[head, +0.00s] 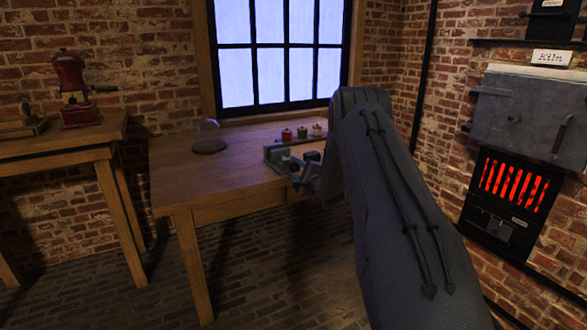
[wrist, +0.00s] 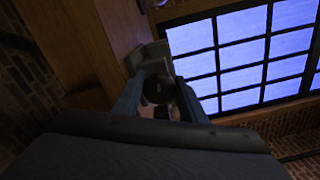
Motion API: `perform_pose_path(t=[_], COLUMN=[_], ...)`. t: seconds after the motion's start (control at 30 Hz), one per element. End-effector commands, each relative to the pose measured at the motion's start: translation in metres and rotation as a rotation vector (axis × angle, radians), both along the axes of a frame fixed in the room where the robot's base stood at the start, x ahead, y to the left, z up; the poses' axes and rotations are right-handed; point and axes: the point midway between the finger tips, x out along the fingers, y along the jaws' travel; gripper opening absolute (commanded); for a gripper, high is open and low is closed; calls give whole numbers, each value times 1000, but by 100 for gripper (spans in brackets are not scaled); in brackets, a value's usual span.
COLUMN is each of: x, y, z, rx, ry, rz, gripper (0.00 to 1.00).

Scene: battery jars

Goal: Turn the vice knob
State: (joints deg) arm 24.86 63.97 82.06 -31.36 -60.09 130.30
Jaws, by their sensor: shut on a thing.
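The grey vice (head: 276,155) sits at the front right edge of the wooden table under the window. It also shows in the wrist view as a grey block (wrist: 148,57) beyond my fingers. My gripper (head: 308,180) is at the vice's near end, partly hidden by my forearm. In the wrist view, my two blue fingers (wrist: 160,97) are either side of a dark round knob (wrist: 157,88) and shut on it. The knob is dim, so its turn angle cannot be told.
A glass dome (head: 210,138) is on the table's left. A red grinder (head: 76,95) stands on another table. A kiln (head: 520,120) with glowing bars is at right.

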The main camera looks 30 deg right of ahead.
Motion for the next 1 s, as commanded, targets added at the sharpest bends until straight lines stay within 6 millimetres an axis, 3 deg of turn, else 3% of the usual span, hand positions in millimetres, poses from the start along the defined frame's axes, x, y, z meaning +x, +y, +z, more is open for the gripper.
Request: perform_pose_path(t=[0.17, 0.2, 0.3, 0.67, 1.0], x=[0, 0, 0, -7, -60], y=[1, 1, 0, -1, -3], z=[-1, -1, -1, 0, 0], rx=[0, 0, -1, -1, -1], ry=[2, 2, 2, 1, 3], rz=[1, 1, 1, -1, -1], gripper=[15, 44, 56, 56, 56])
